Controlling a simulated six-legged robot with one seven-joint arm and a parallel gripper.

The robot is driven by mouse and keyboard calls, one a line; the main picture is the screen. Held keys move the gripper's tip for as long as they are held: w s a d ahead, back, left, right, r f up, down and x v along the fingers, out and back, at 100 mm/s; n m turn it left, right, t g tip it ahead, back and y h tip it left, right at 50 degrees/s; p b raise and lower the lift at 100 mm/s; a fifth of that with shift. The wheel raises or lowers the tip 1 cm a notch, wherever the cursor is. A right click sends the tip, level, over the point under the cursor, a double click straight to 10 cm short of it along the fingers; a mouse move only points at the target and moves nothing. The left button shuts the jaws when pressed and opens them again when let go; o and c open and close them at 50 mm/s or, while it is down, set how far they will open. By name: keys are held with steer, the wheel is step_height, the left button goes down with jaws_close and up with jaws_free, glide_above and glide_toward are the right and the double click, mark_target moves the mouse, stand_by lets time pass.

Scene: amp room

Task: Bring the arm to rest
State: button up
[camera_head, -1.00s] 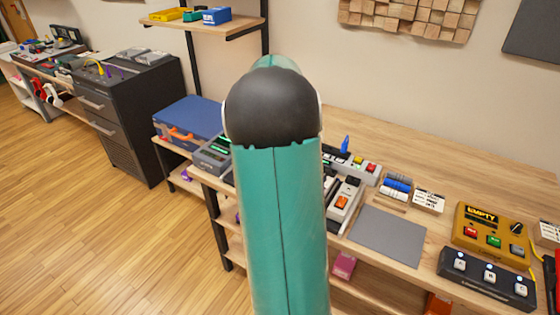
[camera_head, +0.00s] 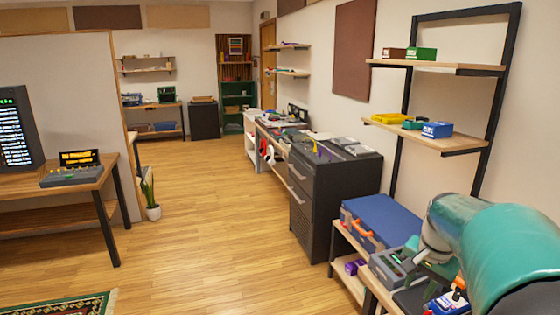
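My teal arm (camera_head: 515,250) fills the lower right corner of the head view and stretches over the near end of the workbench. A grey and white part of it hangs down at its left end, in front of the bench devices. No gripper fingertips can be made out, so its state and whether it holds anything are hidden.
A blue case (camera_head: 385,221) and a grey device (camera_head: 390,268) sit beside my arm. Behind them stands a dark drawer cabinet (camera_head: 335,195). Wall shelves (camera_head: 440,68) rise above the arm. Open wooden floor (camera_head: 210,215) lies at the left, with a plant (camera_head: 150,195) and desk (camera_head: 75,185) beyond.

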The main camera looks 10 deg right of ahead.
steer(key=s+a+r+n+t, duration=0.1)
steer(key=s+a+n, duration=0.2)
steer(key=a, duration=0.5)
steer(key=s+a+r+n+t, duration=0.1)
steer(key=s+a+n, duration=0.3)
steer(key=a, duration=0.5)
steer(key=s+a+r+n+t, duration=0.1)
steer(key=s+a+n, duration=0.3)
steer(key=a, duration=0.5)
steer(key=shift+a+n+t, duration=0.25)
steer(key=shift+n+t, duration=0.15)
steer(key=shift+d, duration=0.25)
